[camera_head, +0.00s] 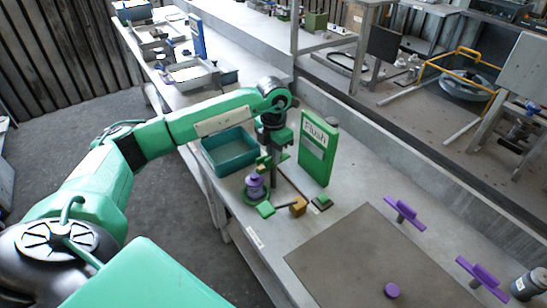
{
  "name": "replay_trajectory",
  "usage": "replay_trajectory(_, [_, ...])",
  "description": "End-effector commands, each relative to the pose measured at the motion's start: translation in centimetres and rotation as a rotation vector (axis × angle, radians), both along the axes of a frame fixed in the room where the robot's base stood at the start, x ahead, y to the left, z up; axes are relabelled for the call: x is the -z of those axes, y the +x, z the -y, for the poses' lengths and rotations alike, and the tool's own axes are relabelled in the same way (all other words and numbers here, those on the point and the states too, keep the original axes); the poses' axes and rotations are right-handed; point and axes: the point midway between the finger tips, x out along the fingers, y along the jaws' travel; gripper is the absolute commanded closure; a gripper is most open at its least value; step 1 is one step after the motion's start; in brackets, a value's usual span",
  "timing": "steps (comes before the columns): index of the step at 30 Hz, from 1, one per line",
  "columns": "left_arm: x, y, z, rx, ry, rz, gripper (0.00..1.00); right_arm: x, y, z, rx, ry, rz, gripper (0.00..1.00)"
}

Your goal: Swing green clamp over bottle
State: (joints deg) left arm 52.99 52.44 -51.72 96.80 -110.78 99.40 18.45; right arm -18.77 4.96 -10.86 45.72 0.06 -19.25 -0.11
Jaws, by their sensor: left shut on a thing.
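A small purple bottle (255,183) stands upright on a green base on the workbench. My left gripper (268,162) is just above and to the right of the bottle, pointing down. It is shut on a small green part, apparently the green clamp (283,157), which shows partly beside the fingers. The fingertips and most of the clamp are small and partly hidden, so I cannot tell whether the clamp is over the bottle. My right gripper is not in view.
A teal bin (229,152) sits behind the bottle. A green "Flush" sign (318,148) stands right of my gripper. An orange block (298,206) and a flat green piece (265,209) lie in front. A grey mat (365,265) holds a purple disc (391,290); purple handles (404,213) stand right.

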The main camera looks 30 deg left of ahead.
Motion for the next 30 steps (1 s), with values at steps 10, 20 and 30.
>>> replay_trajectory(10, [-0.17,0.1,-0.06,0.078,0.0,0.004,1.0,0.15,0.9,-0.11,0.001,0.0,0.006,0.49])
replay_trajectory(20, [-0.23,0.12,-0.07,0.082,0.0,0.004,1.0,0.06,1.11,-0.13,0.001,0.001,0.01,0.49])
replay_trajectory(30, [-0.12,0.06,-0.03,0.082,0.0,0.002,0.66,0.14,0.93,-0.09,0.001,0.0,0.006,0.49])
